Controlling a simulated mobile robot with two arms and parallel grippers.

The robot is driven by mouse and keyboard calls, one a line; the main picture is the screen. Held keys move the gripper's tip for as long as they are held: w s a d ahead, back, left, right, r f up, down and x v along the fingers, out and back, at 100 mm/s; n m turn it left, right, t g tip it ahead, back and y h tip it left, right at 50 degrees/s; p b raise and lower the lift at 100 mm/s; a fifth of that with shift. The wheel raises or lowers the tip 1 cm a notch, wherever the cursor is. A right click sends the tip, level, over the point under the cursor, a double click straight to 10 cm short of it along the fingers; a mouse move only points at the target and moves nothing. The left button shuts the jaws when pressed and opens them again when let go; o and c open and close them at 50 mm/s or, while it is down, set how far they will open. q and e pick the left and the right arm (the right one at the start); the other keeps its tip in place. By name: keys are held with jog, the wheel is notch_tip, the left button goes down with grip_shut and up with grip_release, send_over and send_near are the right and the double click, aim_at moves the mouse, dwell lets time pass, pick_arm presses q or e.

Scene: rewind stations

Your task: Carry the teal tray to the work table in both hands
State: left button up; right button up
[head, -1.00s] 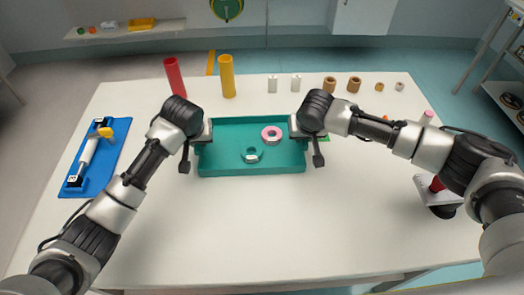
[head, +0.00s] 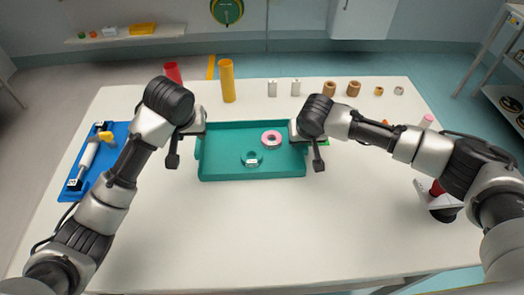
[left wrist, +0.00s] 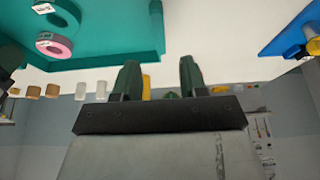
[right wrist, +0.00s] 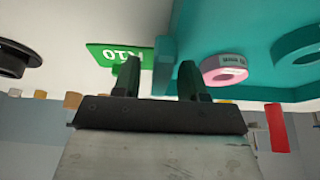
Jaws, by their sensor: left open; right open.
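The teal tray (head: 225,166) sits flat on the white table (head: 240,235). It holds a pink ring (head: 271,138) and a teal ring (head: 251,159). My left gripper (head: 197,128) is open and empty, just off the tray's left wall. In the left wrist view the tray (left wrist: 110,45) lies beyond the open fingers (left wrist: 158,80). My right gripper (head: 296,132) is open at the right wall. In the right wrist view that wall (right wrist: 163,65) shows between the fingers (right wrist: 158,78). Whether they touch it is unclear. In the head view the fingertips are mostly hidden.
A blue board (head: 82,187) with a tool lies at the left. Red (head: 172,72) and yellow (head: 228,80) cylinders stand behind the tray, with small spools along the back edge. A green card (right wrist: 115,54) lies right of the tray. The table's front is clear.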

jog(key=shift+s+r, duration=0.15)
jog(key=shift+r, duration=0.15)
pick_arm(q)
jog(key=v, duration=0.3)
pick_arm(e)
jog(key=v, duration=1.1)
jog(key=shift+r, duration=0.15)
jog(key=shift+s, duration=0.1)
